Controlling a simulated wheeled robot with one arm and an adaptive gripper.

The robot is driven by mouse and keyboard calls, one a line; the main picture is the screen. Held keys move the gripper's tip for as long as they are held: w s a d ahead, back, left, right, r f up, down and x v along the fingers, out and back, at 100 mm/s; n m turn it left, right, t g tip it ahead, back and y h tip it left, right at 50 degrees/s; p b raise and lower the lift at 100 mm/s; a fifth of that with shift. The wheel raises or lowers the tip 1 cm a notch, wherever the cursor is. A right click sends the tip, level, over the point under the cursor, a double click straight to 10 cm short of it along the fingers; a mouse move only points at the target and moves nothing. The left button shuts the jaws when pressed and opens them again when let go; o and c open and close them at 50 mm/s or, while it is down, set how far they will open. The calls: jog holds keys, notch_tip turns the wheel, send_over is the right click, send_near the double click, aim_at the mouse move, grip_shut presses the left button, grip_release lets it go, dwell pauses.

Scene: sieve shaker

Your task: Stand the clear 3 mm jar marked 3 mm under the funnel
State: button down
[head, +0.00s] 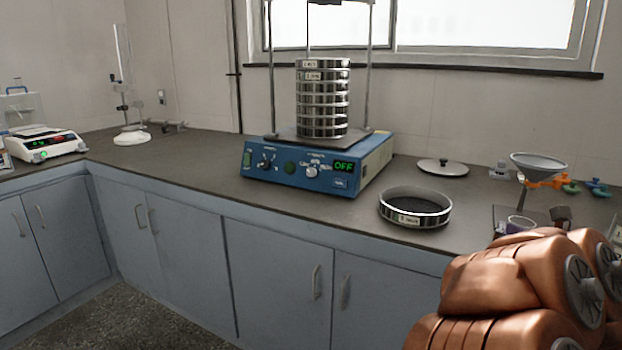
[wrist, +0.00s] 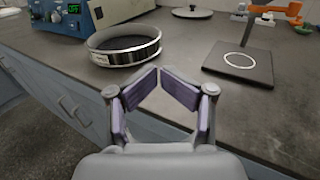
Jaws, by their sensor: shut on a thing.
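My gripper (wrist: 160,72) shows in the wrist view with its purple-padded fingers closed in, above the front of the bench. It is shut on the clear jar, whose walls I can hardly make out between the pads. In the head view a pale clear rim (head: 521,221) with purple beside it shows just beyond my copper arm; its marking cannot be read. The funnel (head: 539,164) is held on a stand at the right. The stand's dark base plate (wrist: 230,75) carries a white ring (wrist: 239,61) with nothing standing on it, and lies right of and beyond my gripper.
An open sieve pan (wrist: 125,45) with dark grains stands left of my gripper. The blue sieve shaker (head: 300,172) with its sieve stack (head: 322,100) is farther left. A round lid (head: 442,168) lies behind. Bench between pan and base plate is clear.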

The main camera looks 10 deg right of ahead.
jog(key=w+a+f+n+g+y, duration=0.2)
jog(key=w+a+f+n+y, duration=0.2)
jog(key=a, duration=0.6)
jog(key=w+a+f+n+g+y, duration=0.3)
jog(key=a+f+y, duration=0.4)
jog(key=a, duration=0.4)
jog(key=w+a+f+n+g+y, duration=0.2)
jog(key=w+a+f+n+y, duration=0.3)
jog(key=a, duration=0.5)
jog(key=shift+w+a+f+y, duration=0.25)
jog(key=shift+a+f+y, duration=0.05)
jog(key=shift+f+y, duration=0.45)
jog(key=w+r+m+t+h+p, duration=0.2)
jog(key=w+r+t+h+p, duration=0.1)
jog(key=w+r+p, duration=0.5)
jog(key=w+r+m+t+h+p, duration=0.2)
jog(key=r+m+h+p, duration=0.2)
jog(key=r+p, duration=0.6)
jog(key=w+r+m+t+h+p, duration=0.2)
jog(key=r+h+p, duration=0.6)
jog(key=r, duration=1)
jog(key=shift+w+r+m+p, duration=0.2)
jog(key=shift+w+m+p, duration=0.5)
jog(key=shift+m+p, duration=0.5)
